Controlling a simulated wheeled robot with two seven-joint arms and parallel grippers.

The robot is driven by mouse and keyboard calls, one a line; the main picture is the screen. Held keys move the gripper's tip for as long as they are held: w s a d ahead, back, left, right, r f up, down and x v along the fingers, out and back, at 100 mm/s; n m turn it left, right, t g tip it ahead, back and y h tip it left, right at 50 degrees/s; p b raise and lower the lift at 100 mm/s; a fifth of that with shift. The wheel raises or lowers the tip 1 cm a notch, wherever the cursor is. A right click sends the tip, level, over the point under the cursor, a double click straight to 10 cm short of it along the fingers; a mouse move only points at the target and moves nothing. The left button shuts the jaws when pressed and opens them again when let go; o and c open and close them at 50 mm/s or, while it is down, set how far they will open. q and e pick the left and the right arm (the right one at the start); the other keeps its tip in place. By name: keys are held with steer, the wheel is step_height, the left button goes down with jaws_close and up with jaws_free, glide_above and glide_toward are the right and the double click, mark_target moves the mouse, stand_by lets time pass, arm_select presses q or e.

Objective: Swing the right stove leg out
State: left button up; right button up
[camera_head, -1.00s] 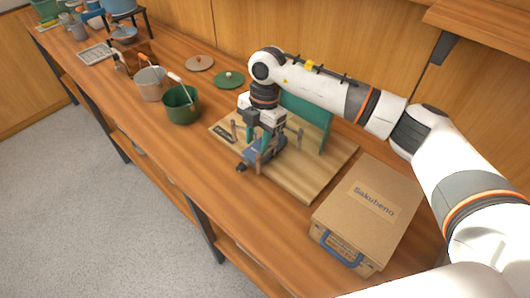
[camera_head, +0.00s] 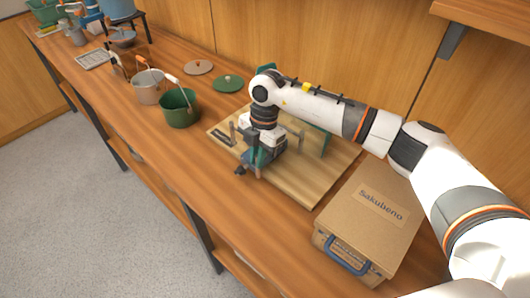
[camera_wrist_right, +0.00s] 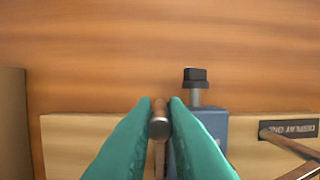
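The small blue stove (camera_head: 247,157) sits on a light wooden board, with its black knob (camera_head: 239,171) toward the front; the knob also shows in the right wrist view (camera_wrist_right: 195,77). My right gripper (camera_head: 257,168) is down beside the stove. In the wrist view its two teal fingers (camera_wrist_right: 161,104) lie on both sides of a round-ended metal leg (camera_wrist_right: 159,128), close against it, just left of the blue body (camera_wrist_right: 213,125). Another brown leg (camera_wrist_right: 290,143) juts out at the right of that view. Most of the stove is hidden by the gripper. My left gripper is out of view.
A cardboard box (camera_head: 367,222) stands at the right. A green pot (camera_head: 180,109), a grey pot (camera_head: 149,87) and two lids stand left and behind. The bench front edge is clear.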

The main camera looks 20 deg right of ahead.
steer(key=shift+s+d+p, duration=0.55)
steer(key=shift+s+d, duration=0.15)
steer(key=shift+s, duration=0.05)
jaws_close()
steer(key=shift+s+d, duration=0.1)
steer(key=shift+s+d+p, duration=0.3)
steer(key=shift+s+d, duration=0.15)
steer(key=shift+d, duration=0.35)
jaws_free()
steer(key=shift+d, duration=0.15)
jaws_close()
jaws_free()
steer(key=shift+s+d, duration=0.2)
steer(key=shift+d, duration=0.35)
steer(key=shift+s+d, duration=0.15)
steer(key=shift+d, duration=0.45)
